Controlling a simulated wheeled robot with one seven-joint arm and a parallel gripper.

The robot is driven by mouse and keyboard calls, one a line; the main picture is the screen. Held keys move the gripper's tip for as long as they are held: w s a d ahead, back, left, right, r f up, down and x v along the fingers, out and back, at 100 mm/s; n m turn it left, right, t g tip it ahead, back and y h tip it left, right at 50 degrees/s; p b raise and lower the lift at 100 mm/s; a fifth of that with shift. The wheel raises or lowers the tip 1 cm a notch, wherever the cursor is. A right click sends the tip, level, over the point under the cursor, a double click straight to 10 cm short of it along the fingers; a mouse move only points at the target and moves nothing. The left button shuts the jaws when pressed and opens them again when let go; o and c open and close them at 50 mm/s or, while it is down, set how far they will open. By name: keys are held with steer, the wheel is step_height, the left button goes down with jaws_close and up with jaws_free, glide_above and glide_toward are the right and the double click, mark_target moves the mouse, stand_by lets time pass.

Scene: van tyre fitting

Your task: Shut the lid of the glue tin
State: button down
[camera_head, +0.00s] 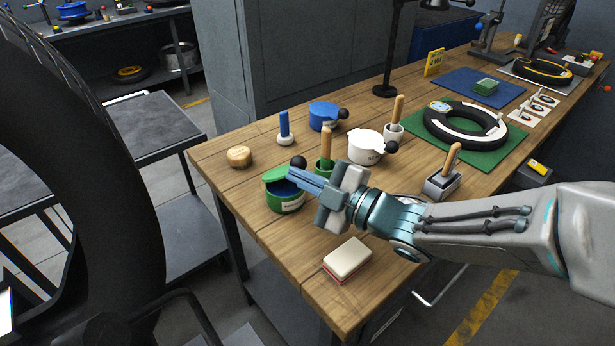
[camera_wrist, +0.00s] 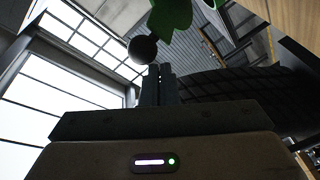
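The green tin (camera_head: 285,204) with a pale label stands near the left front edge of the bench. Its green lid (camera_head: 275,174) is raised at the back left, leaving a gap over the dark inside. A black ball knob (camera_head: 299,162) shows behind the fingertips. My gripper (camera_head: 290,174) reaches in from the right, its fingers together and empty, in front of the knob and over the tin's right side. In the wrist view the fingers (camera_wrist: 158,70) point towards the black knob (camera_wrist: 143,48), with a green part (camera_wrist: 170,16) above. I cannot tell whether they touch.
A green pot with a wooden-handled brush (camera_head: 325,150) stands close behind my gripper. A blue tin (camera_head: 323,117) and white tin (camera_head: 366,146), both lidded, stand further back. A wooden puck (camera_head: 239,156) is left, a pale block (camera_head: 347,259) in front. A large tyre (camera_head: 110,180) stands left.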

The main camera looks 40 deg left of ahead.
steer(key=shift+d+f+b, duration=0.3)
steer(key=shift+f+b, duration=0.2)
steer(key=shift+f, duration=0.1)
steer(key=shift+d+f+b, duration=0.3)
steer(key=shift+f+b, duration=0.15)
steer(key=shift+f, duration=0.1)
